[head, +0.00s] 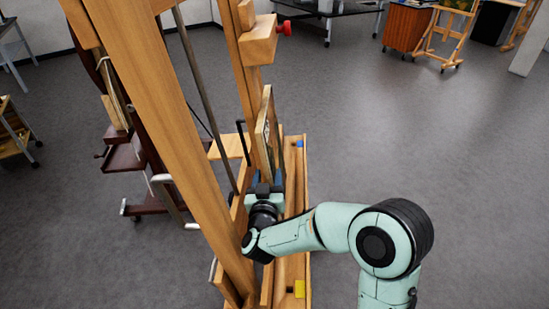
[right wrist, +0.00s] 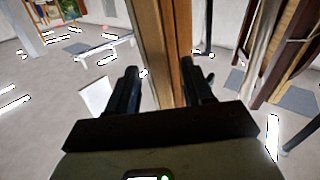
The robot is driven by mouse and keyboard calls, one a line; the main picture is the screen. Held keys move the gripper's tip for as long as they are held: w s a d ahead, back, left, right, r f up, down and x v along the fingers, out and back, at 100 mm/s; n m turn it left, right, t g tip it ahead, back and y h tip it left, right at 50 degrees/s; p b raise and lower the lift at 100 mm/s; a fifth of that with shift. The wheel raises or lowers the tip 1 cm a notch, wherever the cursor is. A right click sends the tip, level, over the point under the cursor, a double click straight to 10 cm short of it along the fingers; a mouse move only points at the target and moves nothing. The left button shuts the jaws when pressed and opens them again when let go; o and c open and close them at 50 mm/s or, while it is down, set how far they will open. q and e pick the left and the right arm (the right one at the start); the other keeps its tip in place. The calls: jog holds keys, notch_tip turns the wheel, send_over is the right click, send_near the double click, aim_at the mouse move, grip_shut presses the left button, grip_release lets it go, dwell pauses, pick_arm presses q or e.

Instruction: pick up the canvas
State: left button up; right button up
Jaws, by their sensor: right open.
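The canvas (head: 264,130) is a thin panel seen nearly edge-on in the head view, standing upright on the ledge of a large wooden easel (head: 163,130). My right gripper (head: 264,188) is at the near, lower end of the canvas, low over the ledge. Its fingertips are hard to make out there. In the right wrist view my right gripper (right wrist: 163,78) is open, with two dark fingers apart and an upright wooden piece (right wrist: 163,45) showing between them. I cannot tell whether that piece is the canvas edge or an easel post, or whether anything touches it. My left gripper is not in view.
The easel's ledge (head: 298,215) runs along beneath the canvas, with a yellow piece (head: 299,289) near its front end. A block with a red knob (head: 284,29) sits above the canvas. A dark reddish easel (head: 125,157) stands behind at left. Open floor (head: 430,150) lies to the right.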

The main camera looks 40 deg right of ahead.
aim_at(275, 160)
jog(key=p+x, duration=0.1)
jog(key=x, duration=0.4)
jog(key=shift+w+d+p, duration=0.2)
jog(key=shift+w+p, duration=0.05)
jog(key=shift+p, duration=0.1)
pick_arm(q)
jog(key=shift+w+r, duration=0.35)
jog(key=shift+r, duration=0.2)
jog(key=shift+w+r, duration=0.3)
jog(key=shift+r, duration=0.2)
pick_arm(e)
jog(key=shift+s+r, duration=0.1)
jog(key=shift+s, duration=0.05)
jog(key=c, duration=0.3)
grip_shut()
